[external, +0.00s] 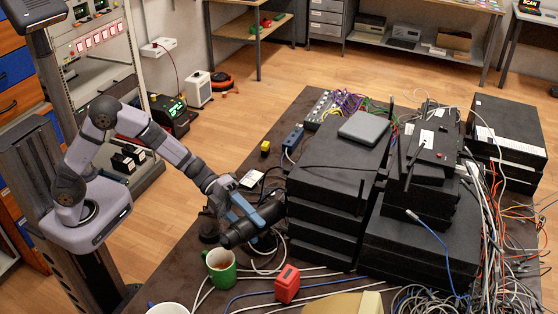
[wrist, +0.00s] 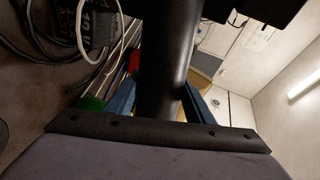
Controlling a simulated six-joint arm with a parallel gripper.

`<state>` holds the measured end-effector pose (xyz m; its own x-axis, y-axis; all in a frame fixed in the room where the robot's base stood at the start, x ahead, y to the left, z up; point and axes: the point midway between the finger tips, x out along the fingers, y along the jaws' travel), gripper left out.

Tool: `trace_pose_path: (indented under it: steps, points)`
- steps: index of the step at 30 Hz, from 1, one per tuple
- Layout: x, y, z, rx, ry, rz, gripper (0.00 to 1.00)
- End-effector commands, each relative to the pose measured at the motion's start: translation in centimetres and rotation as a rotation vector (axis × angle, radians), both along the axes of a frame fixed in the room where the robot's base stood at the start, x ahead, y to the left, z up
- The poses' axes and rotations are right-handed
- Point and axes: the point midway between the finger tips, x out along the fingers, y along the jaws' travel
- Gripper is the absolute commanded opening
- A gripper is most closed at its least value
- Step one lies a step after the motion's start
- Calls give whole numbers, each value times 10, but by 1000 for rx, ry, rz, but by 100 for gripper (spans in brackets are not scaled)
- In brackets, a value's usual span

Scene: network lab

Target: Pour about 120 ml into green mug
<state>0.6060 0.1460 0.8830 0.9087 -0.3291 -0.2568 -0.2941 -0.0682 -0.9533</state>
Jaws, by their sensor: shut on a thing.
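The green mug (external: 221,270) stands upright on the dark table near its front left edge, its pale inside partly visible. My gripper (external: 245,214) is shut on a black cylindrical bottle (external: 262,218). The bottle is tilted well over, close to lying flat, with its lower left end just above and beside the mug's rim. In the wrist view the black bottle (wrist: 162,65) runs between my blue fingers (wrist: 158,104). A green patch at the lower left there appears to be the mug (wrist: 92,103). I cannot make out a stream or the level in the mug.
A red box (external: 287,284) stands right of the mug, and a white mug (external: 167,309) is cut off at the bottom edge. Stacked black devices (external: 328,190) rise close to the right of the bottle. Cables (external: 255,295) lie across the table around the mug.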

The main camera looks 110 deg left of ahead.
Motion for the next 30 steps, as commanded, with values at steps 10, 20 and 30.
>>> trace_pose_path:
  steps: [10,20,30]
  points:
    - [0,1,-9,-11,-2,1,7]
    - [2,10,-5,-161,47,1,7]
    - [2,8,-1,-192,56,1,7]
